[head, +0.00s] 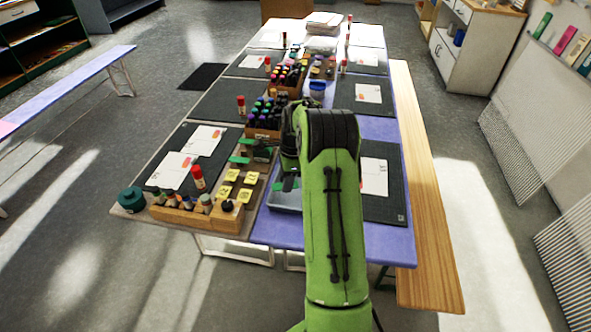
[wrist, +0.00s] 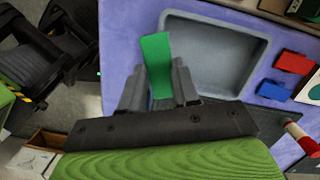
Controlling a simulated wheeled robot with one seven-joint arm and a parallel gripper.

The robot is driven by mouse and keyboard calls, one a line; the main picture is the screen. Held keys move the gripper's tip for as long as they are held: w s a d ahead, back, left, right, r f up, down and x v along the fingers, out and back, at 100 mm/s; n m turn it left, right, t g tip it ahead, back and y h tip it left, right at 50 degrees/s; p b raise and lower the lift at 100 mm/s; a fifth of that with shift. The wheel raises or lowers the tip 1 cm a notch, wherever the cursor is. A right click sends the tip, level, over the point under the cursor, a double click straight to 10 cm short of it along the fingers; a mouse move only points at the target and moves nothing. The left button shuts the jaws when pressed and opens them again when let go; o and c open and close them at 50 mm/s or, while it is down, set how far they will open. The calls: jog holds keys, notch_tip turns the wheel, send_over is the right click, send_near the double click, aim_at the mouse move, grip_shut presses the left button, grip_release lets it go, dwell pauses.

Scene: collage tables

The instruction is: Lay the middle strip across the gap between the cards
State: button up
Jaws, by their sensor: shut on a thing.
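My gripper (wrist: 159,88) is shut on a green strip (wrist: 156,62), which stands out beyond the fingertips in the wrist view. In that view the strip's free end overlaps the near corner of a grey tray (wrist: 268,44); I cannot tell its height above it. In the head view a small green piece that looks like the strip (head: 290,184) shows beside my arm, above the tray (head: 283,207). Two white cards with coloured marks, an upper card (head: 203,133) and a lower card (head: 167,177), lie on the left front mat. My arm hides much of the table's middle.
A wooden rack (head: 180,215) with jars and a board with yellow squares (head: 245,195) stand at the left front edge. A red glue stick (head: 198,178) stands near the lower card. Marker boxes (head: 262,131) stand mid-table. A red block (wrist: 294,62) and blue block (wrist: 273,91) lie beside the tray.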

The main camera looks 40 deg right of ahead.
jog(key=a+f+n, duration=0.1)
jog(key=a+n, duration=0.2)
jog(key=a, duration=0.1)
jog(key=s+a+f+n+g, duration=0.1)
jog(key=a+f+n, duration=0.1)
jog(key=a+n, duration=0.2)
jog(key=s+a+f+n, duration=0.1)
jog(key=a+n, duration=0.2)
jog(key=shift+a+f+n+g, duration=0.3)
jog(key=shift+a+f+n, duration=0.1)
jog(key=s+a+f+n, duration=0.1)
jog(key=a+f+n, duration=0.2)
jog(key=a+n, duration=0.3)
jog(key=a+f+n+g+h, duration=0.1)
jog(key=a+f+n, duration=0.2)
jog(key=a+n, duration=0.4)
jog(key=shift+s+a, duration=0.4)
jog(key=shift+a, duration=0.05)
